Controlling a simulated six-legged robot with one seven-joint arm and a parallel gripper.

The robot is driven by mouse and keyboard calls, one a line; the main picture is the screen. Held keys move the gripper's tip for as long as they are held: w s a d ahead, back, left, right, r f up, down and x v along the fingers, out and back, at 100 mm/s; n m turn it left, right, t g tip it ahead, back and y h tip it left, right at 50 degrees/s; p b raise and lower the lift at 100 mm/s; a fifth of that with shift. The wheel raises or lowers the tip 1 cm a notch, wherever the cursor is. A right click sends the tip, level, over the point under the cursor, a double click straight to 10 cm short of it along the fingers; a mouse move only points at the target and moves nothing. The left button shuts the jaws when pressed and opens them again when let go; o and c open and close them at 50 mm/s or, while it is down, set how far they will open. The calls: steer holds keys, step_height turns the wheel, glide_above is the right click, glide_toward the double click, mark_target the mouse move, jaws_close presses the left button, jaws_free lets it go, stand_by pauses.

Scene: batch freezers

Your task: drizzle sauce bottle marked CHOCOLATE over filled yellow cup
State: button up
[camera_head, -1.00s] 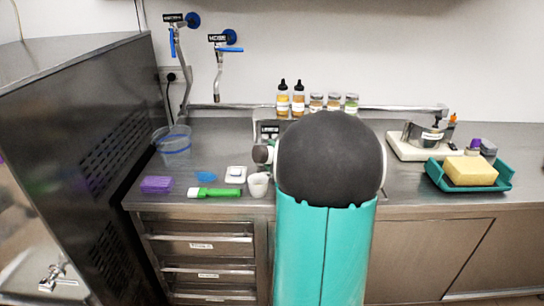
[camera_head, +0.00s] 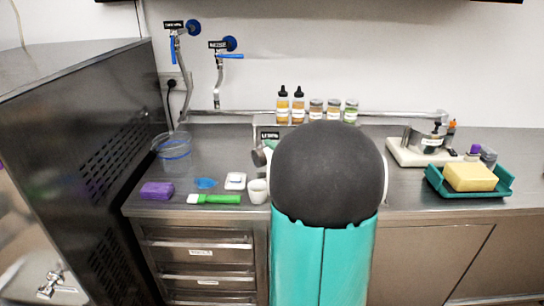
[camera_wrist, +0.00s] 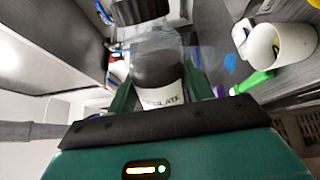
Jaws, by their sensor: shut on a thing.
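In the wrist view, my gripper (camera_wrist: 160,92) is shut on a dark sauce bottle (camera_wrist: 156,72) with a white label. The label's readable end is "OLATE". A white cup (camera_wrist: 281,46) stands to the right of the bottle in that view, apart from it. The white cup also shows in the head view (camera_head: 258,192), at the counter front, left of my arm. My arm hides most of the gripper and bottle there.
A green-handled brush (camera_head: 214,199), purple sponge (camera_head: 157,190), blue item (camera_head: 206,184) and clear tub (camera_head: 174,155) lie left of the cup. Several bottles and jars (camera_head: 315,110) stand behind. A teal tray (camera_head: 494,188) with a yellow sponge (camera_head: 470,177) is at right.

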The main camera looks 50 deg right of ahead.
steer(key=shift+r, duration=0.15)
steer(key=shift+r+n, duration=0.55)
steer(key=shift+n, duration=0.35)
steer(key=shift+r+n, duration=0.55)
steer(key=shift+n, duration=0.35)
steer(key=shift+r+n, duration=0.3)
steer(key=shift+n, duration=0.2)
step_height(320, 180, up, 2)
steer(key=n, duration=0.4)
steer(key=shift+r, duration=0.2)
steer(key=shift+n, duration=0.3)
